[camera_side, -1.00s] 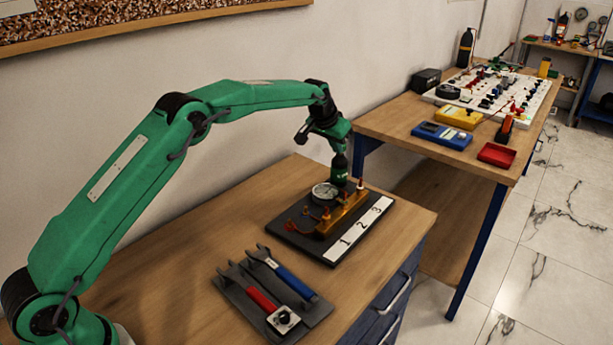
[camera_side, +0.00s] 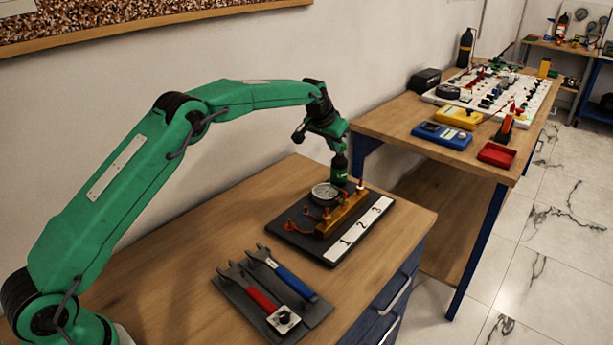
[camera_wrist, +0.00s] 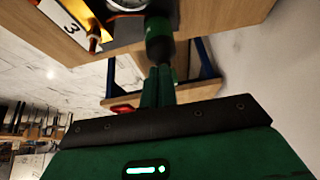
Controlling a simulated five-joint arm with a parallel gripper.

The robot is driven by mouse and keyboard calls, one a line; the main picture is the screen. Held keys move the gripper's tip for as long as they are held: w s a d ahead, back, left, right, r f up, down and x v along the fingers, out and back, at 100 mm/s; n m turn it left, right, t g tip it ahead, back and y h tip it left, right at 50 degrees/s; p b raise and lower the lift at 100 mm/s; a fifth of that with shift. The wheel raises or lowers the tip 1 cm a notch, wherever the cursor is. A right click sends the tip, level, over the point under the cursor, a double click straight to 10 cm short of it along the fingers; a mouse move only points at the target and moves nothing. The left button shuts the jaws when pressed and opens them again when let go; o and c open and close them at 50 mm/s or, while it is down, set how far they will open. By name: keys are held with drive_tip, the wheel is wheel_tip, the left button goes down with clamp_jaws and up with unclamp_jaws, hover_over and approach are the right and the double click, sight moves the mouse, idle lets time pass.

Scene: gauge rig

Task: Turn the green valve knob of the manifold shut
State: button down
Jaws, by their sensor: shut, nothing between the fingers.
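The brass manifold (camera_side: 343,214) lies on a dark base plate (camera_side: 280,224) with a round gauge (camera_side: 324,192) behind it. A corner of the manifold shows at the top of the wrist view (camera_wrist: 88,12). I cannot make out a green valve knob for certain in either view.
A white strip numbered 1 to 3 (camera_side: 358,230) edges the plate. A grey mat (camera_side: 305,320) with red-handled (camera_side: 262,302) and blue-handled (camera_side: 297,284) wrenches lies in front. A second bench (camera_side: 370,122) with meters and a red tray (camera_side: 497,154) stands beyond.

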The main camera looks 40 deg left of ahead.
drive_tip(key=shift+w+a, duration=0.1)
drive_tip(key=shift+a, duration=0.7)
idle(0.5)
drive_tip(key=shift+s+a, duration=0.1)
drive_tip(key=shift+s, duration=0.3)
drive_tip(key=shift+r, duration=0.15)
drive_tip(key=shift+r, duration=2.85)
drive_tip(key=d, duration=0.1)
drive_tip(key=d+r, duration=0.1)
drive_tip(key=shift+w+d, duration=0.2)
drive_tip(key=shift+d, duration=0.2)
drive_tip(key=shift+f, duration=0.2)
wheel_tip(320, 180, down, 7)
drive_tip(key=shift+r, duration=0.2)
